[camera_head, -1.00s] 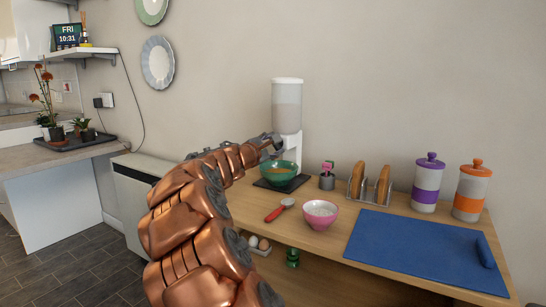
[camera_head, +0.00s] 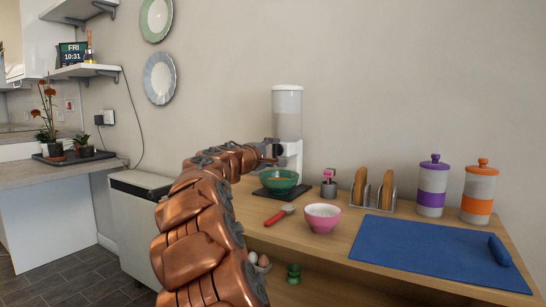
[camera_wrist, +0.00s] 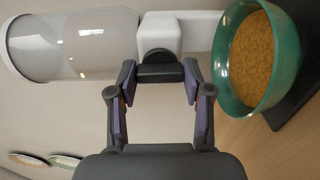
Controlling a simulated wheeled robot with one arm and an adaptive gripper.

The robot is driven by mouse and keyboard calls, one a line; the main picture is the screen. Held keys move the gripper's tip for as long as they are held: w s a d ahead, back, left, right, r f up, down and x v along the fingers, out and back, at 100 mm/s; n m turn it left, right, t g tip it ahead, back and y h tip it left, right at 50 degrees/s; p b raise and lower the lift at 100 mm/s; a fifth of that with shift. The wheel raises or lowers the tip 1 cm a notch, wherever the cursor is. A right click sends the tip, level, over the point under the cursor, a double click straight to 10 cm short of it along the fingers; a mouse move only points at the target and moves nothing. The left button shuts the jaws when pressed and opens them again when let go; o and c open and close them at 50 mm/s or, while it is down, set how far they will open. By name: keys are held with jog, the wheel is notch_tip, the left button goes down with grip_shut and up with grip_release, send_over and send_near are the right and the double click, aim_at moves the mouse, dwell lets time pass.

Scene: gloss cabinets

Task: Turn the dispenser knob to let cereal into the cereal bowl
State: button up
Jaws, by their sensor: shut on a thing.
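The cereal dispenser (camera_head: 287,115) stands against the wall, with a clear-grey hopper above a white body. Its dark knob (camera_wrist: 158,66) sits between my two fingers in the wrist view; my gripper (camera_wrist: 158,80) is shut on it. In the head view my gripper (camera_head: 268,152) is at the front of the dispenser, and my arm hides the knob. The green cereal bowl (camera_head: 279,185) stands upright on a dark base below the dispenser. In the wrist view the bowl (camera_wrist: 291,72) holds brown cereal. No falling cereal is visible.
A pink bowl (camera_head: 322,222), a red-handled utensil (camera_head: 280,216), a toast rack (camera_head: 373,197), purple (camera_head: 432,190) and orange (camera_head: 479,190) canisters and a blue mat (camera_head: 440,252) occupy the table. The wall is close behind.

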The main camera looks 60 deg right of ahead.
dwell(0.4)
jog(key=o, duration=1.2)
jog(key=shift+c, duration=0.2)
jog(key=a, duration=1.2)
jog(key=shift+s, duration=0.25)
